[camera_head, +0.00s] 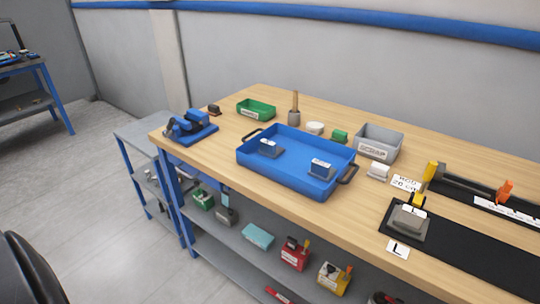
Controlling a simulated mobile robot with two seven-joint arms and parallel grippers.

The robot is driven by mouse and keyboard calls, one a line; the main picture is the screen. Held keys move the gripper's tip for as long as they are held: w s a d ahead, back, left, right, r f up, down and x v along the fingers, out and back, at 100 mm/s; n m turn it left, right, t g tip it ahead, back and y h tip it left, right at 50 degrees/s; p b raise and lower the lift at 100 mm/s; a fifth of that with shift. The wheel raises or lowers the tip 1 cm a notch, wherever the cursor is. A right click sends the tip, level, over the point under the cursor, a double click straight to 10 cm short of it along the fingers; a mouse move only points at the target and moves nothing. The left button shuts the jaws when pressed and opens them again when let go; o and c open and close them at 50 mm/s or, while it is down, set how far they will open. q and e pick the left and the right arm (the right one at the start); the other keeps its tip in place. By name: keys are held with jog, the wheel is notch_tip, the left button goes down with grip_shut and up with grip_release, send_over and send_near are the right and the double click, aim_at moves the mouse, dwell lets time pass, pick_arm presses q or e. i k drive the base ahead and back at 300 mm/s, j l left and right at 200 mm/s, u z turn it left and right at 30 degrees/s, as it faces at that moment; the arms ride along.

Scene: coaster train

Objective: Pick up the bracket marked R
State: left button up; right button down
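A blue tray (283,183) with dark handles sits on the wooden workbench. Two grey bracket-like parts lie in it: one at the left (270,147), and one at the right (321,167) with a pale face bearing marks too small to read. Another grey bracket (408,219) stands on a black mat at the right, behind a white card marked L (397,249). I cannot make out an R on any part. Neither of my grippers is in view.
A blue vise (190,125) stands at the bench's left corner. Behind the tray are a green bin (256,110), a grey bin (379,141) and a cup with a wooden handle (294,108). Bare wood lies left of the tray. Shelves with several items are below.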

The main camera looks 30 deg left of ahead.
aim_at(269, 148)
jog(key=i+j+z, duration=0.2)
jog(key=j, duration=0.6)
jog(key=j+z, duration=0.2)
jog(key=j, duration=0.6)
